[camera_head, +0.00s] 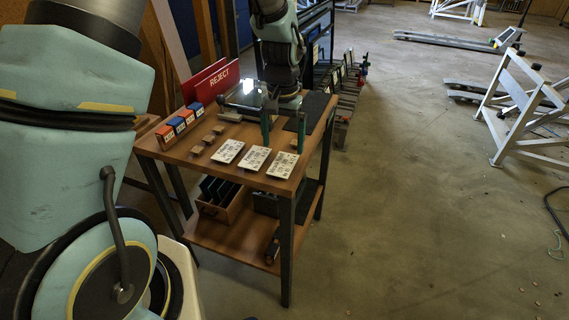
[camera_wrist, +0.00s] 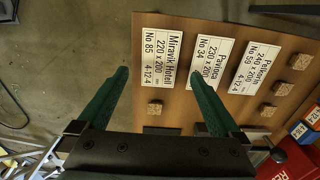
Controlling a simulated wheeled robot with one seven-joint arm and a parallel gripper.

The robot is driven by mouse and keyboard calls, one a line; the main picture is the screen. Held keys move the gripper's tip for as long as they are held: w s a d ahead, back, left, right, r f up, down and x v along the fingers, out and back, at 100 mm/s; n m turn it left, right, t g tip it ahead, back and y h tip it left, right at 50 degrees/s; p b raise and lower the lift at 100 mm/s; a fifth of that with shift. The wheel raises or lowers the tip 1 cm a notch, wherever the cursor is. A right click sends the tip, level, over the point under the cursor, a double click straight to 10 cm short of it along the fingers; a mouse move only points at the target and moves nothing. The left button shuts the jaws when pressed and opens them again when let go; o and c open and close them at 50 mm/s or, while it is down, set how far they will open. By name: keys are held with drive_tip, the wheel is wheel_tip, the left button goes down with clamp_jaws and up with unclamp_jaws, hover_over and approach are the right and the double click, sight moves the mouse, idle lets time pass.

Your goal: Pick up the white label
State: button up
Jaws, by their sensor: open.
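Three white labels with black print lie flat in a row on the wooden table (camera_head: 170,153). In the head view they are a left label (camera_head: 227,151), a middle label (camera_head: 254,158) and a right label (camera_head: 282,165). My gripper (camera_head: 283,130) is open and empty, with green fingers pointing down behind the right label in the head view.
Small wooden blocks (camera_head: 208,139) lie near the labels. Orange and blue boxes (camera_head: 178,124) line the left edge, beside a red REJECT panel (camera_head: 217,82). A shiny glass piece (camera_head: 247,96) is at the back. A lower shelf holds a wooden crate (camera_head: 222,211).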

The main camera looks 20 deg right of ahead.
sight(283, 164)
drive_tip(key=shift+w+d+f+p, duration=0.1)
drive_tip(key=shift+f+p, duration=0.85)
drive_tip(key=shift+f, duration=1.65)
drive_tip(key=c, duration=1.2)
drive_tip(key=shift+c, duration=0.2)
